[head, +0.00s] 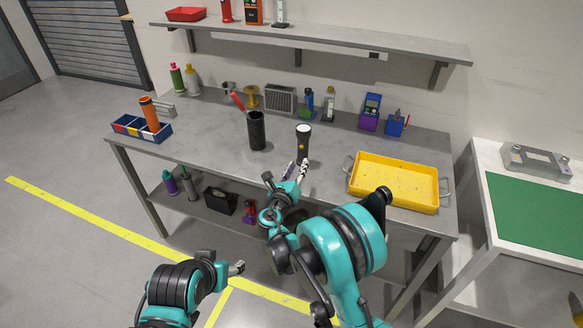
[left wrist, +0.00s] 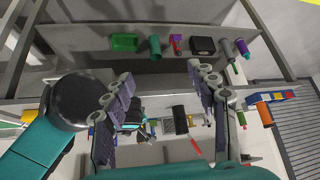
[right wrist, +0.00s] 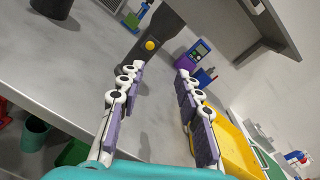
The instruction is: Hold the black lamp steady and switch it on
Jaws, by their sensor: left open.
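The black lamp (head: 303,145) is a torch-like body standing upright on the grey workbench, with a pale lens on top. Its yellow button (right wrist: 150,45) faces my right gripper in the right wrist view. My right gripper (head: 297,169) is in front of the lamp, low over the bench. In the right wrist view its fingers (right wrist: 157,80) are spread and empty; the lamp (right wrist: 165,30) is beyond the tips, nearer the left finger. My left gripper (head: 238,268) is low in front of the bench, away from the lamp. Its fingers (left wrist: 160,80) are apart and empty.
A black cup (head: 257,132) with a red-handled tool stands left of the lamp. A yellow tray (head: 398,205) lies to the right. Bottles, a purple device (head: 369,112) and a grey box (head: 280,98) stand behind. A lower shelf (head: 208,205) holds several items.

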